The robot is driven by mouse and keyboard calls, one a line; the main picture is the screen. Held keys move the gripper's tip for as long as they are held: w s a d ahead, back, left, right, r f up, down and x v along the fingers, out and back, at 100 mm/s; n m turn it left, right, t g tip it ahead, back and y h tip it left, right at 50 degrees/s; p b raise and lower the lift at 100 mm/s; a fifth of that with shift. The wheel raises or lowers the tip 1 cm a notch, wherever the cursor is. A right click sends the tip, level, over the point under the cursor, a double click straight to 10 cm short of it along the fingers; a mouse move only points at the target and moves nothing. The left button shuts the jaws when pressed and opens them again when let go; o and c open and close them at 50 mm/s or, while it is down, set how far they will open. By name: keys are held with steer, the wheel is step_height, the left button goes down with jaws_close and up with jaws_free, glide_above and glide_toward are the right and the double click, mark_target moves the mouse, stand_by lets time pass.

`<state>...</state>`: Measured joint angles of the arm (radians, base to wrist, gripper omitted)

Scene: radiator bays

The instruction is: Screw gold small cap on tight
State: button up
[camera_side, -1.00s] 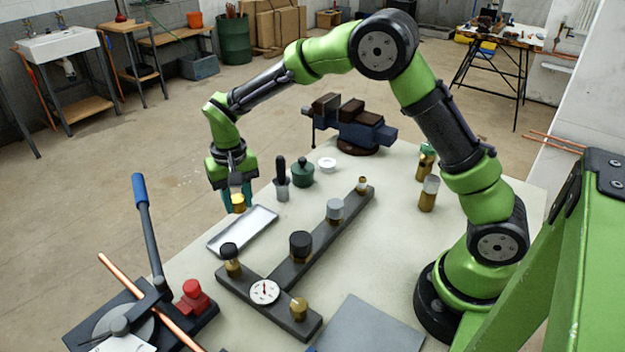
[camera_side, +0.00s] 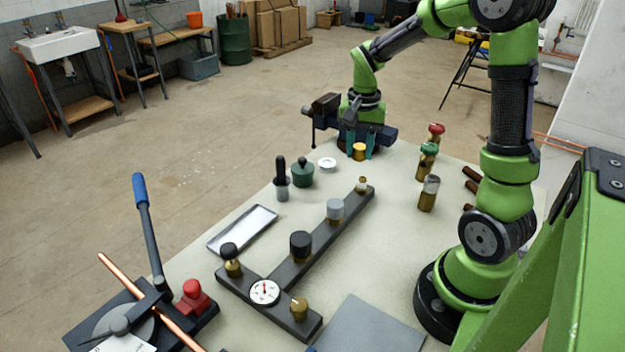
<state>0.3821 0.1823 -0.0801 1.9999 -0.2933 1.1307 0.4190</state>
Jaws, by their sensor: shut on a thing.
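My gripper (camera_side: 360,153) hangs at the back of the table with its teal fingers pointing down. It is shut on a small gold cap (camera_side: 360,150), which is held clear of the table. The dark T-shaped manifold (camera_side: 275,271) lies along the table. A small bare-looking brass neck (camera_side: 362,184) with a pale top stands at its far end. In the picture the gold cap is just above this neck, apart from it. Thread details are too small to tell.
The manifold also bears a grey cap (camera_side: 335,208), black caps (camera_side: 301,239), a gauge (camera_side: 264,291) and a brass fitting (camera_side: 299,308). A vise (camera_side: 327,103) stands behind my gripper. An empty tray (camera_side: 243,230) lies left; brass valves (camera_side: 428,193) stand right.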

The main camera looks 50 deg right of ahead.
mark_target(363, 178)
steer(key=shift+s+d+f, duration=0.15)
steer(key=shift+s+d, duration=0.25)
steer(key=shift+s, duration=0.25)
steer(key=shift+f, duration=2.15)
steer(key=shift+f, duration=1.05)
steer(key=o, duration=1.1)
step_height(363, 178, up, 17)
steer(key=shift+w+f, duration=0.1)
